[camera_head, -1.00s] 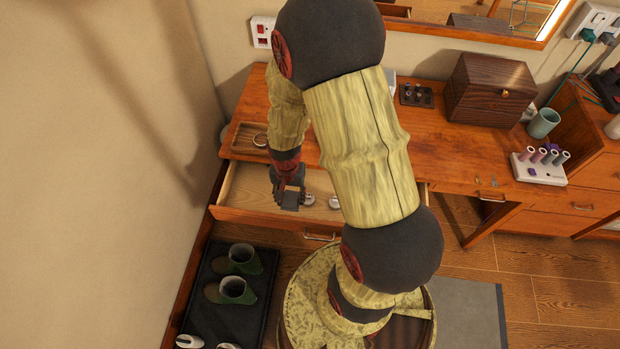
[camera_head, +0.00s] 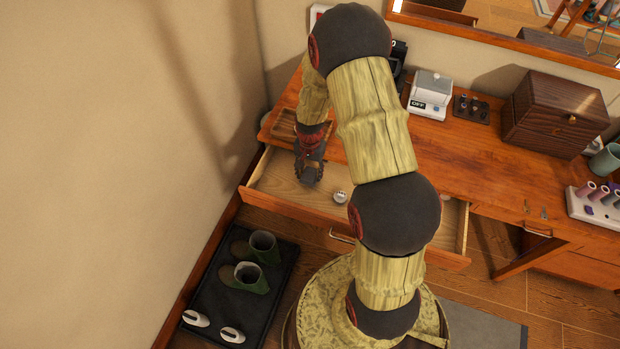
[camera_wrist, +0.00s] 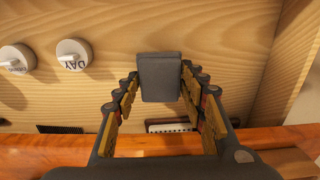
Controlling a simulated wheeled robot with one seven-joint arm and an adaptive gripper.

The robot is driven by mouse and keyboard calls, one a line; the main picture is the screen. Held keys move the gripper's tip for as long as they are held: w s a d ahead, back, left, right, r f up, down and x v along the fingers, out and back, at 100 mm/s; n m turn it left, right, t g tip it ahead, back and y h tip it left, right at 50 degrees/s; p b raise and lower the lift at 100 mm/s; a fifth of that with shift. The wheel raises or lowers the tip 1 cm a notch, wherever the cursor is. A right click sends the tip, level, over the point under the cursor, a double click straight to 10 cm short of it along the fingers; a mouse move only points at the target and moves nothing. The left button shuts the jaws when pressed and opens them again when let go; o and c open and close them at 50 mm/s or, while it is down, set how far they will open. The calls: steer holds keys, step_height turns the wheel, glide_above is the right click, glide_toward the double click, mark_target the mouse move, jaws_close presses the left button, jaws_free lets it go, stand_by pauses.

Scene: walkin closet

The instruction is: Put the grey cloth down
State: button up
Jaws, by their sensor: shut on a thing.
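My gripper (camera_wrist: 160,100) is shut on a small dark grey rectangular piece, the grey cloth (camera_wrist: 160,80), held between its fingertips. It looks stiff or folded into a block. In the head view my gripper (camera_head: 309,168) points down into the left part of the open drawer (camera_head: 390,235), with the grey cloth (camera_head: 313,178) at its tip. The pale drawer floor shows behind the cloth in the wrist view. I cannot tell whether the cloth touches that floor.
Two round white pieces (camera_wrist: 73,54) lie in the drawer; one shows in the head view (camera_head: 340,197). A wooden tray (camera_head: 285,124) sits on the desk behind my gripper. A grey-white device (camera_head: 430,95) and a dark box (camera_head: 555,112) stand farther right. A shoe tray (camera_head: 240,293) lies below.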

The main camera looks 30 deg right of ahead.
steer(key=shift+s+f+b, duration=0.1)
steer(key=shift+f+b, duration=0.35)
steer(key=shift+f, duration=0.9)
steer(key=shift+f, duration=0.1)
steer(key=o, duration=1.1)
step_height(320, 180, up, 12)
steer(key=p, duration=0.4)
step_height(320, 180, up, 11)
steer(key=n+t, duration=0.1)
steer(key=n, duration=0.1)
glide_above(310, 174)
steer(key=a, duration=0.3)
steer(key=s+a+r+n+t, duration=0.1)
steer(key=s+a+r, duration=0.1)
steer(key=r, duration=0.4)
steer(key=s+a+r+n+t, duration=0.1)
steer(key=s+a+r+n, duration=0.15)
steer(key=r, duration=0.35)
steer(key=s+a+r+n+t, duration=0.1)
steer(key=s+a+r+n, duration=0.1)
steer(key=s+r, duration=0.3)
steer(key=s+a+r+n+t, duration=0.1)
steer(key=s+a+r+n, duration=0.2)
steer(key=s, duration=0.7)
step_height(310, 174, up, 3)
steer(key=shift+s+a+t, duration=0.3)
steer(key=shift+s+a, duration=0.1)
steer(key=shift+a, duration=0.6)
